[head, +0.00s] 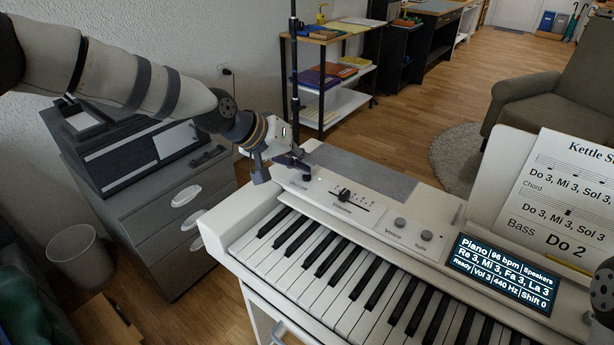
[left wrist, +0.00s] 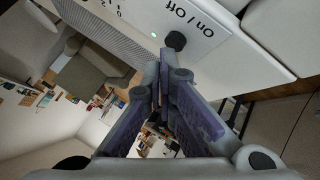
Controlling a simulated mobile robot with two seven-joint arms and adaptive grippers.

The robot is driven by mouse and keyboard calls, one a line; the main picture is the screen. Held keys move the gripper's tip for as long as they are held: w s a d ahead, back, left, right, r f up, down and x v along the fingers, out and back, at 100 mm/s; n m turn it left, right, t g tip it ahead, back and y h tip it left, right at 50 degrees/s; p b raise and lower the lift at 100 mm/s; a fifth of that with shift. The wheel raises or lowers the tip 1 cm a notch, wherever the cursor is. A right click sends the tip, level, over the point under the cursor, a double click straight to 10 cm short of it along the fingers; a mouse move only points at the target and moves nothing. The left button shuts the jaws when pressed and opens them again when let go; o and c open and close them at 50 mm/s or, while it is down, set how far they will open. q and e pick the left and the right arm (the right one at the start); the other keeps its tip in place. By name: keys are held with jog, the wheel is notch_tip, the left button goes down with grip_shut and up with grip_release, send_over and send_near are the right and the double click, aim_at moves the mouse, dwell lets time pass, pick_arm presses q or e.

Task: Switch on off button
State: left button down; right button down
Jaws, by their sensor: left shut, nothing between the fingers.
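The white digital piano (head: 225,235) stands in front of me. Its dark round on/off button (head: 306,178) sits at the left end of the top panel, by the "on / off" label. In the left wrist view the button (left wrist: 175,40) shows just beyond my fingertips, with a small green light near it. My left gripper (head: 297,163) is shut and empty, its fingertips (left wrist: 165,72) close to the button. I cannot tell whether they touch it. The lit display (head: 503,272) reads "Piano", "96 bpm" and "Ready".
A volume slider (head: 344,195) and two round knobs (head: 399,223) lie to the right on the panel. A sheet of music (head: 560,195) stands at the right. A grey drawer cabinet (head: 150,220) is left of the piano. A dark upright pole (head: 294,70) rises behind the gripper.

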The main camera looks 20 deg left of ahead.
pick_arm(q)
jog(key=shift+f, duration=0.35)
jog(key=shift+r+p, duration=0.3)
jog(key=shift+r, duration=0.75)
pick_arm(e)
jog(key=shift+w+r, duration=0.35)
